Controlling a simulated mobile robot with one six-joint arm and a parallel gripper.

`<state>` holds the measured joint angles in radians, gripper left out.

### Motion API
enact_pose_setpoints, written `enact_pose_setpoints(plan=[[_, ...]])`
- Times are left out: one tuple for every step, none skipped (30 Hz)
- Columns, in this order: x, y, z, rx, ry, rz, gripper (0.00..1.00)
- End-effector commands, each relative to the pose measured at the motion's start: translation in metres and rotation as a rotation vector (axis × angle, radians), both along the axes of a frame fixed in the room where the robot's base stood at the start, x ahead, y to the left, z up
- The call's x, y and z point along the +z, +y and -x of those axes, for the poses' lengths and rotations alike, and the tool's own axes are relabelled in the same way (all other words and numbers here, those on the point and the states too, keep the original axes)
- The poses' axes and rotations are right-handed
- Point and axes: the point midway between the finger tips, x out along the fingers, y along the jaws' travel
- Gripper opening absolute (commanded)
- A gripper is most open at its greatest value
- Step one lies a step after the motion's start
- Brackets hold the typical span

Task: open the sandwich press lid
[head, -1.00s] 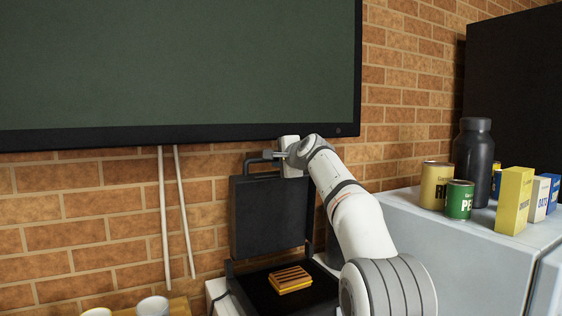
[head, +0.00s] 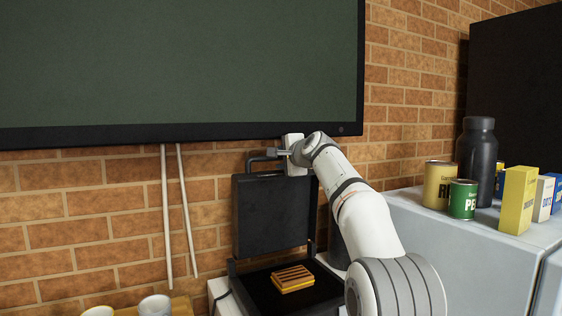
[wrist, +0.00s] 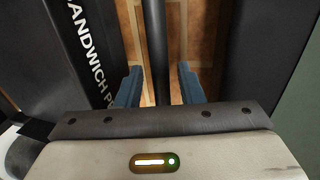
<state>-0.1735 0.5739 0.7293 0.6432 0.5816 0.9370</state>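The black sandwich press stands against the brick wall in the head view, its lid (head: 272,218) raised upright and its lower plate (head: 255,292) exposed. A grilled sandwich (head: 292,277) lies on the lower plate. The lid's bar handle (head: 256,159) is at the top edge. My gripper (head: 274,153) is at the handle. In the wrist view the two blue fingers (wrist: 160,88) stand apart on both sides of the dark handle bar (wrist: 155,40), with brick showing in the gaps. The lid's lettering (wrist: 90,50) shows at the left.
A dark wall screen (head: 180,65) hangs just above the lid and gripper. On the grey cabinet (head: 450,255) at the right stand cans (head: 438,185), a black bottle (head: 477,160) and boxes (head: 517,200). Two cups (head: 154,306) stand at the lower left.

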Motion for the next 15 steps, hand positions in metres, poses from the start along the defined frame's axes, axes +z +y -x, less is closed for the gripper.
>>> enact_pose_setpoints(plan=[[-0.002,-0.004,0.007,-0.001,-0.002,-0.001,0.34],[-0.001,-0.006,0.011,-0.001,-0.003,0.0,0.34],[0.0,-0.009,0.016,-0.002,-0.003,0.0,0.34],[0.001,-0.012,0.02,-0.002,-0.003,0.0,0.34],[0.002,-0.014,0.024,-0.002,-0.002,0.0,0.34],[0.003,-0.018,0.03,-0.002,-0.002,0.0,0.34],[0.004,-0.02,0.034,-0.002,-0.002,0.001,0.34],[0.004,-0.022,0.037,-0.002,-0.002,0.001,0.34],[0.007,-0.024,0.042,-0.002,-0.002,0.0,0.34],[0.007,-0.026,0.045,-0.002,-0.001,0.0,0.34],[0.008,-0.027,0.048,-0.001,-0.001,0.0,0.34],[0.009,-0.029,0.051,-0.001,-0.001,0.0,0.34],[0.01,-0.03,0.053,-0.001,-0.001,0.0,0.34],[0.011,-0.031,0.055,0.0,-0.001,0.0,0.34],[0.011,-0.032,0.056,0.0,0.0,0.0,0.34]])
